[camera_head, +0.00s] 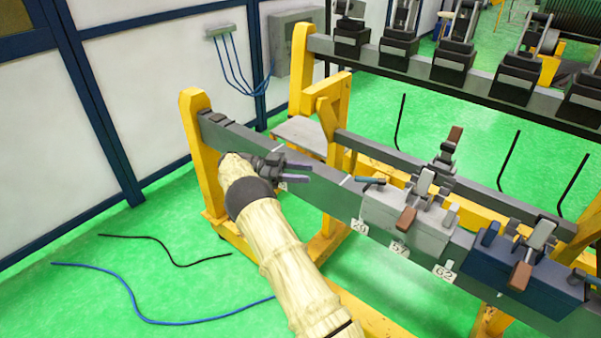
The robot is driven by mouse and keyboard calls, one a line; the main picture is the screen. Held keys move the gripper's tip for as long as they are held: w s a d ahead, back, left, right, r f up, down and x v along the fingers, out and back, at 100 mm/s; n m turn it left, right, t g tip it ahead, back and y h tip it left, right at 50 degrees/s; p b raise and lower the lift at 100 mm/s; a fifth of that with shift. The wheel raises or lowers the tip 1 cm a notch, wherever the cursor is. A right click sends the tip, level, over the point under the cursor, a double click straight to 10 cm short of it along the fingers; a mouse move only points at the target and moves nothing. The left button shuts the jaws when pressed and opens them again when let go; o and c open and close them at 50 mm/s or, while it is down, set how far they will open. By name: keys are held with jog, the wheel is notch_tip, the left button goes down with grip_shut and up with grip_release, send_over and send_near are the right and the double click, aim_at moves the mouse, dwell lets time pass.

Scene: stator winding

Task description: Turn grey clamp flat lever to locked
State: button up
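The grey clamp (375,208) is a light grey block on the dark grey rail, right of centre. A short teal-tipped lever (370,181) lies nearly flat at its left end. A brown-tipped lever (406,218) hangs over its front, and another brown-tipped lever (454,136) sticks up behind it. I cannot tell from this view whether any lever is locked. My gripper (307,172) is left of the clamp, by the rail, with its fingers pointing right. Its two fingers are apart with nothing between them. It is clear of the levers.
A dark blue clamp (535,275) with similar levers sits right of the grey one. Number tags (399,250) hang on the rail front. Yellow posts (200,150) carry the rail (240,135). A second rail with black clamps (448,75) runs behind. Cables (150,320) lie on the green floor.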

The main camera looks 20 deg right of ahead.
jog(key=c, duration=0.6)
jog(key=shift+s+h+p, duration=0.15)
jog(key=shift+h+p, duration=0.15)
grip_shut()
jog(key=s+m+t+h+p, duration=0.1)
jog(key=s+m+t+p, duration=0.7)
jog(key=s+t, duration=0.5)
jog(key=s+p, duration=0.2)
jog(key=s, duration=0.1)
jog(key=shift+s+a+m+t, duration=0.3)
jog(key=shift+s+m+t, duration=0.05)
jog(key=shift+m+t, duration=0.05)
jog(key=shift+f, duration=0.1)
